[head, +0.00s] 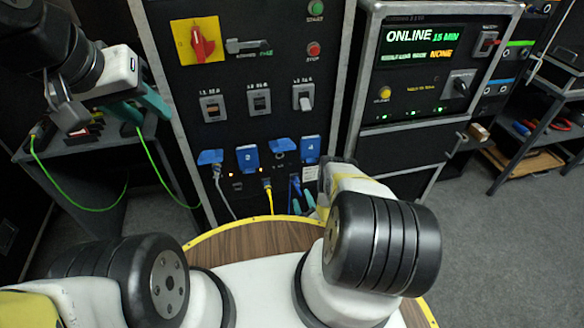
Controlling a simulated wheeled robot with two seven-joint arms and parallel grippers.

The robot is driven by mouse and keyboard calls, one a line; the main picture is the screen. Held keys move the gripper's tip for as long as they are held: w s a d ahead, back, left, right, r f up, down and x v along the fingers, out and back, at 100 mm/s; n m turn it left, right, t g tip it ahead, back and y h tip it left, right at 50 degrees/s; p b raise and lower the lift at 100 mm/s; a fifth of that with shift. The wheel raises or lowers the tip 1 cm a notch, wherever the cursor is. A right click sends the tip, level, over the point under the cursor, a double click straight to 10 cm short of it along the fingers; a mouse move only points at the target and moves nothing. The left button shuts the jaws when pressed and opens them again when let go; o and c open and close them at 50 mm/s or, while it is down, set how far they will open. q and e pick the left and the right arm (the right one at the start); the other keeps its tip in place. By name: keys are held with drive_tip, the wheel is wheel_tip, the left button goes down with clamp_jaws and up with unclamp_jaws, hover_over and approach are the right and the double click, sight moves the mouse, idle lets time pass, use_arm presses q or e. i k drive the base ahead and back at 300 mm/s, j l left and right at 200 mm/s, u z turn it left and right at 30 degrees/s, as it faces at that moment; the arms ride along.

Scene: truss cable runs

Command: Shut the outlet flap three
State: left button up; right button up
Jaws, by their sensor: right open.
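A row of blue outlet flaps sits low on the tall black panel. Flap three (279,143) stands raised, showing as a thin blue edge above its uncovered round socket (280,157). Flap two (247,158) and flap four (310,148) hang down, showing their numbers. Flap one (210,157) is raised over a grey plug. My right gripper (303,197) is low in front of the panel, below flap four, with teal fingers apart; its wrist partly hides it. My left gripper (143,104) is at the far left, over the small table; its jaw gap is unclear.
A grey cable (226,197) and a yellow cable (269,198) hang below the outlets. A green cable (75,205) loops from the left table. Switches and a red rotary knob (203,46) sit higher on the panel. A display cabinet (420,75) stands to the right, with open floor before it.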

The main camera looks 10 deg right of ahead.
sight(280, 145)
drive_tip(key=k, duration=1)
